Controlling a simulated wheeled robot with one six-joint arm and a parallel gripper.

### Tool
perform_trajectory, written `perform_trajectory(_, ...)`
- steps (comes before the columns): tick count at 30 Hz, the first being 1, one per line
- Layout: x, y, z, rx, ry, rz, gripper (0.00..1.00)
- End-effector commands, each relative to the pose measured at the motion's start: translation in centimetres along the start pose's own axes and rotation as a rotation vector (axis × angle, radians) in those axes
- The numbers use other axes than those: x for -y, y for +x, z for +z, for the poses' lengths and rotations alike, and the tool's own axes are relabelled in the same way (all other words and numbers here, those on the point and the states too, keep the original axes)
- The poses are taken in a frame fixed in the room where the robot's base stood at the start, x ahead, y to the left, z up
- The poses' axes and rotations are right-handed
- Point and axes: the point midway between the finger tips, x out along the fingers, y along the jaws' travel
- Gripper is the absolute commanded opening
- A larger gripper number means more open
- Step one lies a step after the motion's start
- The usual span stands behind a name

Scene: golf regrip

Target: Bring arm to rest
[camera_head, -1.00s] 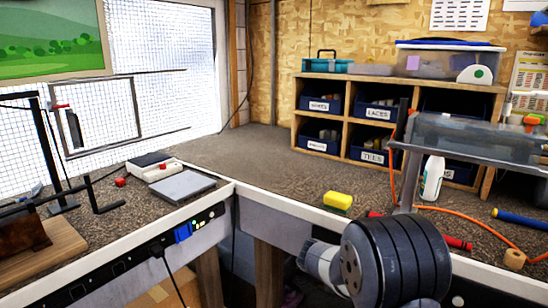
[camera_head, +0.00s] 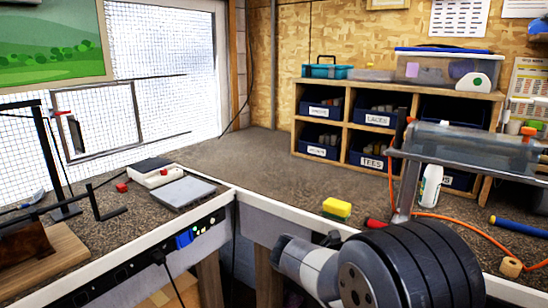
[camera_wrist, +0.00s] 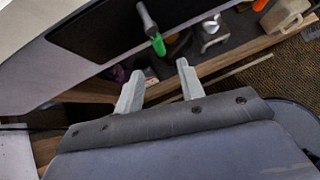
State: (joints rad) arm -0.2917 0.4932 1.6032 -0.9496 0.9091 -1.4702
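My gripper (camera_wrist: 158,90) shows in the wrist view with its two pale fingers spread apart. Nothing is between the fingertips. Beyond them are a dark panel edge and a shelf below the bench with things on it. In the head view my arm is folded low at the front right, in front of the bench edge. The gripper's fingers are not visible in that view.
The bench carries a yellow sponge (camera_head: 337,208), a white bottle (camera_head: 431,182), a blue grip (camera_head: 519,224) and a tan roll (camera_head: 511,267). A wooden cubby shelf (camera_head: 398,87) stands behind. A grey scale (camera_head: 181,192) sits left.

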Motion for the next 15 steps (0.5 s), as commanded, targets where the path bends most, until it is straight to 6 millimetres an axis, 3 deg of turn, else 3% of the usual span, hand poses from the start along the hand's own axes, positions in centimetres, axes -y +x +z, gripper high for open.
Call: perform_trajectory(15,0.1,10.6,-0.1,-0.001,0.0,-0.004,0.37)
